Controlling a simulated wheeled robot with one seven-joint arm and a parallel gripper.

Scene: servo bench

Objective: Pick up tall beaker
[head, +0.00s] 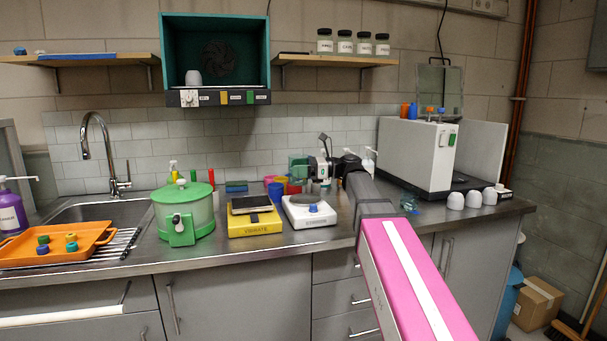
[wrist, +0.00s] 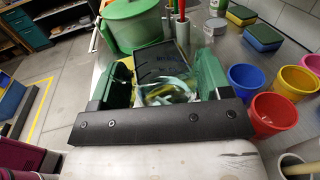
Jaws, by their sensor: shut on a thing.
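In the wrist view, a clear glass beaker (wrist: 168,92) stands between the two green fingers of my gripper (wrist: 163,76). The fingers are shut on its sides. Its glass is see-through, so its full height and base are hard to make out. In the head view, my gripper (head: 299,166) is at the back of the bench, behind the white hot plate (head: 309,211). The beaker cannot be told apart clearly there.
A green lidded pot (head: 184,211) and a yellow vibrating plate (head: 254,222) stand left of the hot plate. Blue (wrist: 247,78), red (wrist: 273,115) and yellow (wrist: 296,82) cups are close to my gripper's right. A white machine (head: 415,156) stands at the right.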

